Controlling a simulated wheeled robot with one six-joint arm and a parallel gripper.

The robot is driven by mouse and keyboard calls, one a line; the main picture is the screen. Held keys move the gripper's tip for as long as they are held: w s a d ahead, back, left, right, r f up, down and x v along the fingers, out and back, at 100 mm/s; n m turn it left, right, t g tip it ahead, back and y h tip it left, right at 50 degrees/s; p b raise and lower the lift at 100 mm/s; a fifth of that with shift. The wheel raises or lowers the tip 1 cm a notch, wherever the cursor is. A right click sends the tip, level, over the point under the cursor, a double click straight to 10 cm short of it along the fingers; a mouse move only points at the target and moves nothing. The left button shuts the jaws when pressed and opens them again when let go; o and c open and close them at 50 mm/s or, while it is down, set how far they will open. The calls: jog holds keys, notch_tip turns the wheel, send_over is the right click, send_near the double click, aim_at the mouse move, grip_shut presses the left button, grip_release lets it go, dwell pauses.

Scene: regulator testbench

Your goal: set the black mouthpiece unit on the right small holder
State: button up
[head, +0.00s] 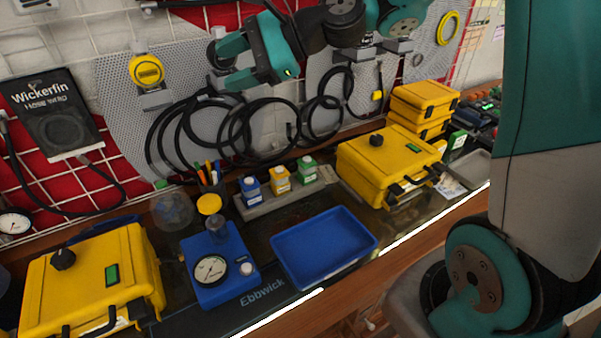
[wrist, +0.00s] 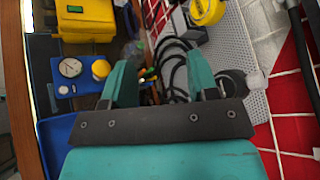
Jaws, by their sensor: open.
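My gripper (head: 236,63) is open in front of the perforated wall panel, with nothing visible between its fingers; the wrist view also shows its two teal fingers spread (wrist: 160,75). A dark round unit (head: 214,52), likely the black mouthpiece unit, hangs on the wall just behind the fingers, partly hidden by them. In the wrist view a dark round piece (wrist: 232,82) shows beside the right finger, outside the jaws. Two small grey holders show on the right panel under my arm: one (head: 352,54) and the right one (head: 398,46). My arm hides part of that area.
A yellow round regulator (head: 147,70) hangs on the left panel. Black hoses (head: 235,130) loop below. The bench holds a blue tray (head: 322,246), a blue gauge block (head: 220,265), yellow cases (head: 385,165) and small bottles (head: 279,180). The blue tray looks empty.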

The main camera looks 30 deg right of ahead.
jog(key=s+a+f+n+g+h, duration=0.3)
jog(key=s+a+n+g, duration=0.15)
jog(key=s+n, duration=0.55)
jog(key=s+d+f+n+g+h, duration=0.1)
jog(key=s+f+n+h, duration=0.1)
jog(key=s+n, duration=0.4)
jog(key=s+d+f+n+g+h, duration=0.1)
jog(key=s+n+h, duration=0.1)
jog(key=s+n, duration=0.4)
jog(key=s, duration=0.2)
jog(key=shift+s+f+h, duration=0.3)
jog(key=shift+f+h, duration=0.1)
jog(key=shift+d, duration=0.1)
